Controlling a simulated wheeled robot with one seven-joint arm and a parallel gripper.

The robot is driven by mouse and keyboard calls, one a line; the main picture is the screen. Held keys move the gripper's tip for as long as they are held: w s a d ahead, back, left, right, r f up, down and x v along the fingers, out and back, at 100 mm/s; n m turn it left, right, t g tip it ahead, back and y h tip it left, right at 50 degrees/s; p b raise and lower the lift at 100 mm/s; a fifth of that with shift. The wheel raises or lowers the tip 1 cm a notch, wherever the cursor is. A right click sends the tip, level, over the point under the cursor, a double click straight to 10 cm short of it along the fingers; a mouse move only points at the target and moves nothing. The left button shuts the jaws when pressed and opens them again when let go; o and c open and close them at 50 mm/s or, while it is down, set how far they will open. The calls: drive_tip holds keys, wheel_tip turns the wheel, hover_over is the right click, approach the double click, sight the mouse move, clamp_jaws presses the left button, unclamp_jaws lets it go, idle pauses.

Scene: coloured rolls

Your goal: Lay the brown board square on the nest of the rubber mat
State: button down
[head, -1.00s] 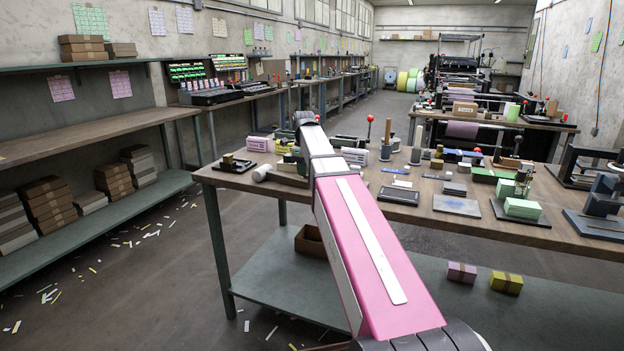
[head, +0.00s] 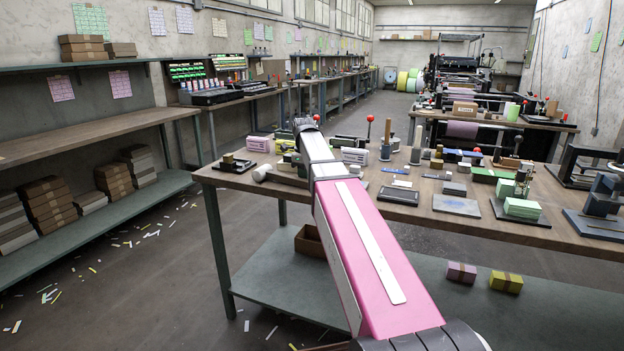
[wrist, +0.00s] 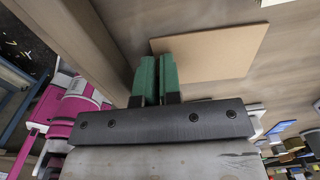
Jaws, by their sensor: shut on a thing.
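The brown board (wrist: 222,45) shows in the wrist view as a flat tan slab over the wooden table top. My gripper (wrist: 158,62) has two green fingers close together at the board's near left edge. It is shut on that edge, though the grip itself is partly hidden by the fingers. In the head view I cannot make out the board, and my arm covers part of the table. I cannot tell for sure which dark slab is the rubber mat; a black one (head: 398,196) lies near the table's front edge, and its nest cannot be made out.
The wooden table (head: 330,205) carries many small items. A blue-grey pad (head: 456,205) lies right of the black slab, and a green stack (head: 522,208) stands further right. An open brown box (head: 310,241) sits on the lower shelf.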

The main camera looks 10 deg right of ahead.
drive_tip(key=shift+r, duration=0.1)
drive_tip(key=shift+r, duration=2.9)
